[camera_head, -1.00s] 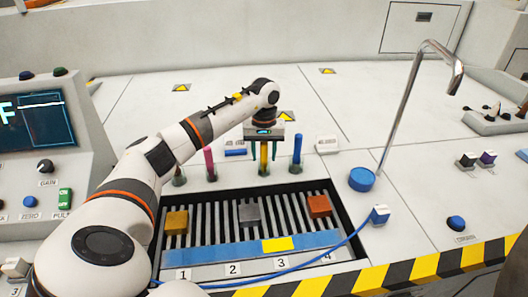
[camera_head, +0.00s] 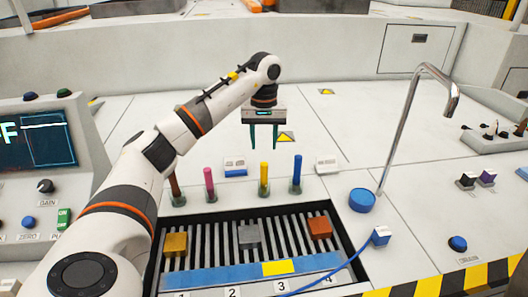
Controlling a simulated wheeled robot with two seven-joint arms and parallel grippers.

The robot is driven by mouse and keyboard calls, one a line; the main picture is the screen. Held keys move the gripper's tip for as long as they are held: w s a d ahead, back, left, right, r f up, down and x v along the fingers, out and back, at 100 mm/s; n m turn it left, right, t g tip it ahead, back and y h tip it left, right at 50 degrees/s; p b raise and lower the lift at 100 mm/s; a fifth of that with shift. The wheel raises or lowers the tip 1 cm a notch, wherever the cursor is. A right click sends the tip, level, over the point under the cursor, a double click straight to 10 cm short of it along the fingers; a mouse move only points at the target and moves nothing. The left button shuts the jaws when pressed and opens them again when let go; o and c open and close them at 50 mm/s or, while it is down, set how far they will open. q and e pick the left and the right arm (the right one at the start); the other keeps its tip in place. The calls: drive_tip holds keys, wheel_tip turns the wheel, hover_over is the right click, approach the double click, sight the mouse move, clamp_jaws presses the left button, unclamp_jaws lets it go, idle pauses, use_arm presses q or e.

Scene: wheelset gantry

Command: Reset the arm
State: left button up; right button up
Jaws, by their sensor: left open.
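My left arm (camera_head: 190,130) comes in from the lower left and reaches over the white console. My left gripper (camera_head: 264,147) points down with its two dark green fingers apart and nothing between them. It hangs above and behind the row of coloured rods, clear of them. The yellow rod (camera_head: 264,176) stands upright in its holder just below the gripper in the picture. A blue rod (camera_head: 297,172), a pink rod (camera_head: 209,183) and a brown rod (camera_head: 175,187) also stand upright. My right gripper is not in view.
A slotted tray (camera_head: 205,240) holds an orange-yellow block (camera_head: 175,245), a grey block (camera_head: 249,237) and a red-brown block (camera_head: 320,228). A bent metal pipe (camera_head: 404,125) rises at right beside a blue knob (camera_head: 362,200). A screen (camera_head: 40,140) stands at left.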

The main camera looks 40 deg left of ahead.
use_arm(q)
drive_tip(key=shift+r, duration=0.25)
idle(0.4)
